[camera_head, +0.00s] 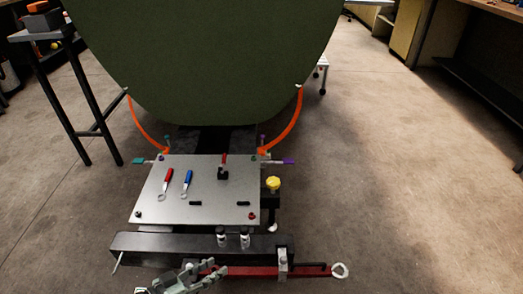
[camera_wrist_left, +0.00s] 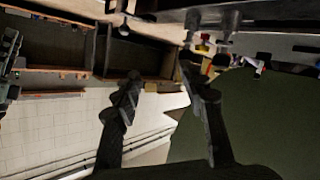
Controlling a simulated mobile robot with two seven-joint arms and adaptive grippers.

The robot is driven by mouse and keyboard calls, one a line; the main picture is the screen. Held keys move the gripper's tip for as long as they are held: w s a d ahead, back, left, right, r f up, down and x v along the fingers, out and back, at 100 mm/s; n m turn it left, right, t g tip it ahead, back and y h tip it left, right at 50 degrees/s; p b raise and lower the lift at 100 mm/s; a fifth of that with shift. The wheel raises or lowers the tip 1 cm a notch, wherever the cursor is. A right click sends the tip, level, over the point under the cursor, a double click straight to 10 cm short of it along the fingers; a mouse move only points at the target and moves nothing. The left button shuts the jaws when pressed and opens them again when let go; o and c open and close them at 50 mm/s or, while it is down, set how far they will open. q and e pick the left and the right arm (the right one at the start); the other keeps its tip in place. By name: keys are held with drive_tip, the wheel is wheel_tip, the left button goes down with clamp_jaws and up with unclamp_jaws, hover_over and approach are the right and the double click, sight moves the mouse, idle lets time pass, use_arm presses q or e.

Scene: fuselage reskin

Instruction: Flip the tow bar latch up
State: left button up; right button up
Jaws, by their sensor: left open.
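The red tow bar (camera_head: 308,271) lies low in front of the dark beam in the head view, with a pale ring (camera_head: 339,270) at its right end. A grey upright fitting (camera_head: 283,263) sits across the bar; it may be the latch, but its position is too small to tell. My left gripper (camera_head: 215,272) is at the bottom of the head view, left of that fitting, near the bar's left part. Its two fingers are apart and empty in the left wrist view (camera_wrist_left: 160,78). I cannot tell whether it touches the bar. My right gripper is not in view.
The green fuselage (camera_head: 210,60) rises behind. The floor at right is clear.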

use_arm(q)
drive_tip(key=w+a+r+n+y, duration=0.1)
drive_tip(key=a+n+y, duration=0.1)
drive_tip(key=a+y, duration=1.25)
drive_tip(key=s+a+r+m+g+y, duration=0.1)
drive_tip(key=s+a+r+g, duration=0.15)
drive_tip(key=s+a, duration=0.45)
drive_tip(key=s+a+r+m+g, duration=0.1)
drive_tip(key=s+a+g, duration=0.2)
drive_tip(key=s+a, duration=0.4)
drive_tip(key=d+f+n+h, duration=0.3)
drive_tip(key=d+f, duration=0.2)
drive_tip(key=d, duration=1)
drive_tip(key=shift+s+g, duration=0.4)
drive_tip(key=shift+g, duration=0.05)
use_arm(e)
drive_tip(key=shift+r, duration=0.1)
use_arm(q)
drive_tip(key=shift+d+f+h, duration=0.1)
drive_tip(key=shift+h, duration=0.15)
